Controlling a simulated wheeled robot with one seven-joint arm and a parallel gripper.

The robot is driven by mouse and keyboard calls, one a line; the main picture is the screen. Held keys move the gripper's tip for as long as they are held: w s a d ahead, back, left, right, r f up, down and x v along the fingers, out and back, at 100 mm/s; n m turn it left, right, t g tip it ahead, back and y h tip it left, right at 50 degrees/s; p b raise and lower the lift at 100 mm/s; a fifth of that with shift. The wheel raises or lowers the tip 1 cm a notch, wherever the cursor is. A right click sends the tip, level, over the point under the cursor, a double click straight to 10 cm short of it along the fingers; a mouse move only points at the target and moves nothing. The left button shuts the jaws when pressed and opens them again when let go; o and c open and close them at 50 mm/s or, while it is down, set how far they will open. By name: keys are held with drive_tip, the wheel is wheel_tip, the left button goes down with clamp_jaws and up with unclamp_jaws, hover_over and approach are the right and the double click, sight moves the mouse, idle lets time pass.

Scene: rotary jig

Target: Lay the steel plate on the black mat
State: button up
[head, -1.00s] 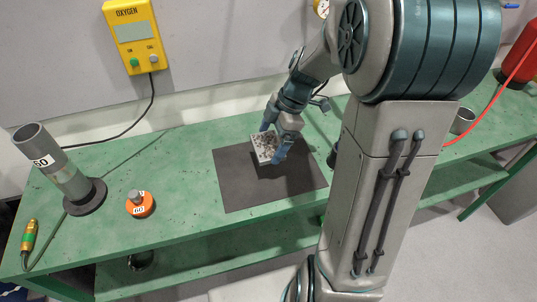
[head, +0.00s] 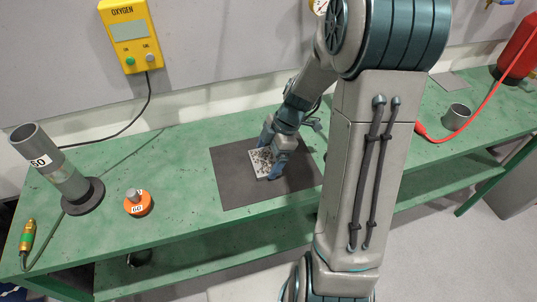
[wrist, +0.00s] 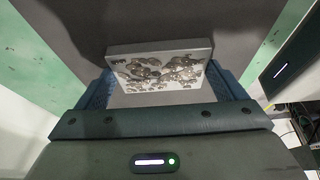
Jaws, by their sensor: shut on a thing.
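The steel plate (head: 261,162) is a light square with dark mottled patches. It is at the black mat (head: 236,192), in the middle of the mat's area, low over or on its surface; I cannot tell whether it touches. My gripper (head: 272,157) is shut on the plate, with a blue finger at either side. In the wrist view the plate (wrist: 160,72) sits between the two blue fingers, its mottled face toward the camera, with the dark mat (wrist: 230,25) behind it. The far side of the mat is partly hidden by my arm.
The green bench (head: 180,165) is clear around the mat's left side. An orange weight (head: 138,205) and a grey tube on a round base (head: 58,172) stand to the left. A grey cup (head: 456,116) and a red hose (head: 480,112) are at the right. A yellow oxygen box (head: 130,38) hangs on the wall.

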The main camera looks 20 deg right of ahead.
drive_tip(key=o, duration=1.1)
drive_tip(key=shift+o, duration=0.2)
drive_tip(key=shift+r, duration=0.1)
drive_tip(key=v, duration=1.2)
drive_tip(key=s+a+r+m+t+h, duration=0.1)
drive_tip(key=s+a+m+h, duration=0.1)
drive_tip(key=s+m, duration=0.5)
drive_tip(key=s+a+r+m+t+h, duration=0.1)
drive_tip(key=s+a+m+t+h, duration=0.1)
drive_tip(key=s+m, duration=0.5)
drive_tip(key=shift+s+a+r+m, duration=0.3)
drive_tip(key=shift+a+m, duration=0.55)
drive_tip(key=shift+m, duration=1.15)
